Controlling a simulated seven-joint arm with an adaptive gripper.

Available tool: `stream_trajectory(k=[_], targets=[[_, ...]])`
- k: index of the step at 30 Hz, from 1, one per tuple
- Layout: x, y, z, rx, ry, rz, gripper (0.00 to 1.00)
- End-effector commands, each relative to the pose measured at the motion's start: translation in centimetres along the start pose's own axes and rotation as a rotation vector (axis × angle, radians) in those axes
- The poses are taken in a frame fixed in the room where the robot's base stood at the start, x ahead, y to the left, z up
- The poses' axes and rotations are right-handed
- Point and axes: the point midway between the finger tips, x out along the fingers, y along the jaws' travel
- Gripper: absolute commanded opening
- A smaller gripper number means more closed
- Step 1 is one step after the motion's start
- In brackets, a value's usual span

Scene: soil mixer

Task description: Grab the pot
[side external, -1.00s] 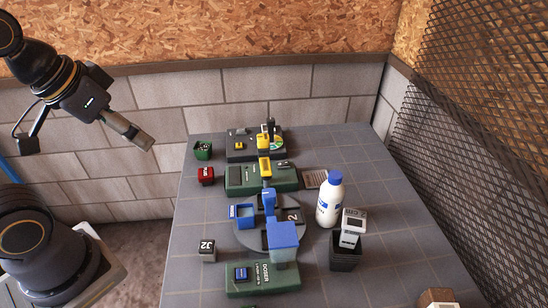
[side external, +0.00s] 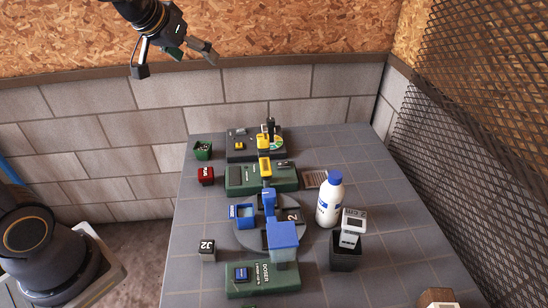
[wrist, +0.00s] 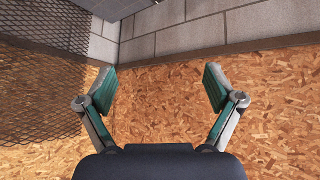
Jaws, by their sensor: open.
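I cannot tell for certain which container is the pot. A small dark square pot (side external: 346,258) stands right of centre on the grey table, with a white device (side external: 352,225) upright in or just behind it. In the wrist view my gripper (wrist: 160,88) is open and empty, facing the wall boards; no pot shows there.
A turntable mixer (side external: 246,235) with blue containers and green bases fills the table's middle. A white bottle (side external: 329,202) stands close beside the dark pot. A mesh wall (side external: 470,150) borders the right.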

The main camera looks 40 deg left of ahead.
Motion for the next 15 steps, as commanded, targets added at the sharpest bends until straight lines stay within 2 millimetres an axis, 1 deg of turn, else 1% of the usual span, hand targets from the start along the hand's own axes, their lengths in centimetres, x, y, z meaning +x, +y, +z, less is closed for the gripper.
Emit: stream_trajectory(k=[1, 2, 3, 4, 5, 6, 7, 8, 9, 11, 12, 15], targets=[[3.3, -1.8, -0.7, -0.034, -0.023, -0.031, 0.92], [5.1, -2.8, -1.1, -0.052, -0.032, -0.047, 0.92], [7.5, -4.2, -1.3, -0.074, -0.046, -0.069, 0.92], [9.3, -5.3, -1.3, -0.09, -0.058, -0.086, 0.92], [11.1, -6.5, -1.0, -0.106, -0.072, -0.102, 0.92], [13.4, -8.1, -0.5, -0.126, -0.094, -0.124, 0.92], [15.1, -9.2, 0.1, -0.141, -0.111, -0.139, 0.92], [16.6, -10.3, 0.8, -0.154, -0.129, -0.153, 0.92], [18.5, -11.7, 2.0, -0.171, -0.157, -0.171, 0.92], [20.8, -13.5, 4.0, -0.194, -0.202, -0.193, 0.92], [21.9, -14.4, 5.3, -0.207, -0.232, -0.203, 0.92], [23.8, -16.1, 8.4, -0.231, -0.294, -0.222, 0.92]])
